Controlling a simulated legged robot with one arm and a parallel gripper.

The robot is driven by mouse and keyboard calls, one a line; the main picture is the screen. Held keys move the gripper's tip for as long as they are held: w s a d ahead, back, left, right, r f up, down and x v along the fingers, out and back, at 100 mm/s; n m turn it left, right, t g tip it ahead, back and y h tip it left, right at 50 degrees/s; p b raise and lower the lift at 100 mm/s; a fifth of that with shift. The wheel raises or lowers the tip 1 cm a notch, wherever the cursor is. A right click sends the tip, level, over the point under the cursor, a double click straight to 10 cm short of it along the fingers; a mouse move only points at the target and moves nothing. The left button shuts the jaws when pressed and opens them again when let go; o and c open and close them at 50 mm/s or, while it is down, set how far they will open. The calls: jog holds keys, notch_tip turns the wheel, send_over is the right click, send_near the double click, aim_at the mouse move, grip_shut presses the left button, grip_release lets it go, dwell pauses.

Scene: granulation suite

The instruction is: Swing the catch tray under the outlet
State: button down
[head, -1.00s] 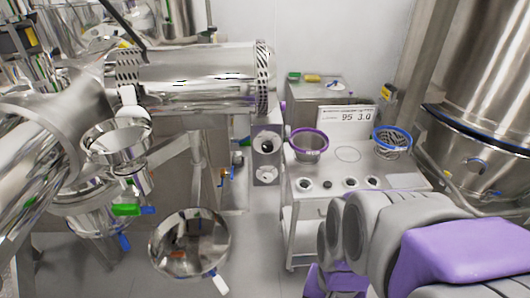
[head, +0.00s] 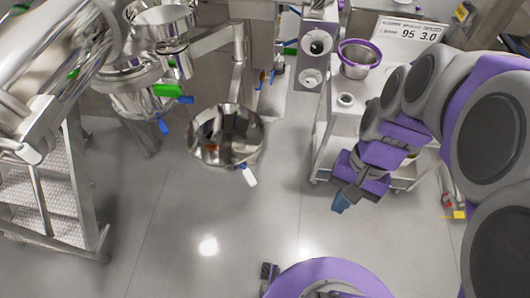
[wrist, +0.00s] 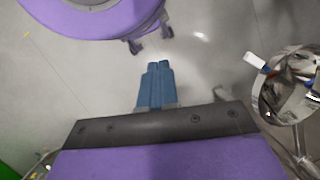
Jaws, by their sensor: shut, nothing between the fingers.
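The catch tray (head: 228,150) is a round shiny steel bowl on a swing arm, left of centre in the head view. Its white handle (head: 249,176) sticks out at the lower right of its rim. The tray also shows at the right edge of the wrist view (wrist: 268,98), with the handle (wrist: 255,61) toward the upper left. The likely outlet is a steel funnel-topped valve (head: 172,60) up and left of the tray; the tray is not beneath it. My gripper (head: 338,206) is shut and empty, right of the tray and apart from it. Its blue fingers (wrist: 159,70) are together.
A steel cart (head: 322,150) with a purple-rimmed bowl (head: 360,58) and a display sign (head: 408,32) stands behind my arm. A stepped metal platform (head: 45,185) is at the left. The floor between the tray and my gripper is clear.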

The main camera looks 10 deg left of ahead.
jog(key=w+a+f+m+g+y+p, duration=0.1)
jog(key=w+a+f+m+y, duration=0.1)
jog(key=w+a+f, duration=0.35)
jog(key=w+a+f+m+g+y+p, duration=0.1)
jog(key=w+a+f+m, duration=0.15)
jog(key=w, duration=0.55)
jog(key=w+a+f+m+g+y+p, duration=0.1)
jog(key=w+a+f+m+y, duration=0.15)
jog(key=w, duration=0.45)
jog(key=s+a+r+b+x, duration=0.1)
jog(key=b+x, duration=0.1)
jog(key=x, duration=1.1)
jog(key=shift+a+r, duration=0.2)
jog(key=shift+r, duration=0.1)
